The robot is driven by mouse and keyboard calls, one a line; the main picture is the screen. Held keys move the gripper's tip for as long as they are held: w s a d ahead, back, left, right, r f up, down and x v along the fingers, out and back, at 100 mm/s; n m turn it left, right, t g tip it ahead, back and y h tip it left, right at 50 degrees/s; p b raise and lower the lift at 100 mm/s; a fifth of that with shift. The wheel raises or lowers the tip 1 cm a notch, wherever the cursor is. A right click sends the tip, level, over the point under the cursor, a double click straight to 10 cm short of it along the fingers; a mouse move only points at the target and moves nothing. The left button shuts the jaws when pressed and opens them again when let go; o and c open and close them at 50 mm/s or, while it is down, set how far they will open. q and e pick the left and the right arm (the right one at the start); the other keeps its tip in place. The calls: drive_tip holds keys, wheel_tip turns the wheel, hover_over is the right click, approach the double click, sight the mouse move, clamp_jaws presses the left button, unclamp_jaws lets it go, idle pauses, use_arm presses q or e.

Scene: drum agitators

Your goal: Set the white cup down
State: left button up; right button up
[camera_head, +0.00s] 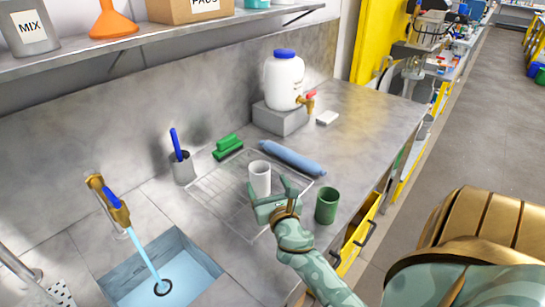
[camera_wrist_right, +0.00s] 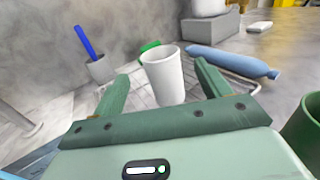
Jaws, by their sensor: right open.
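The white cup (camera_head: 260,176) stands upright on the wire rack (camera_head: 207,187) beside the sink. My right gripper (camera_head: 268,187) is open at the cup's near side. In the right wrist view the white cup (camera_wrist_right: 165,76) appears between the two spread green fingers, a little beyond them. I cannot tell whether either finger touches it. The cup's lower part is partly hidden behind the gripper in the head view. My left gripper is not in view.
A green cup (camera_head: 327,205) stands right of my right gripper. A blue rolled cloth (camera_head: 292,158) and green sponges (camera_head: 228,147) lie behind the cup. A holder (camera_head: 182,168) with a blue-handled brush stands left. Water runs from the tap (camera_head: 118,208) into the sink (camera_head: 185,275).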

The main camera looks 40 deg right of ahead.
drive_tip(key=v, duration=0.4)
drive_tip(key=shift+s+a, duration=0.2)
drive_tip(key=shift+s, duration=0.1)
idle(1.0)
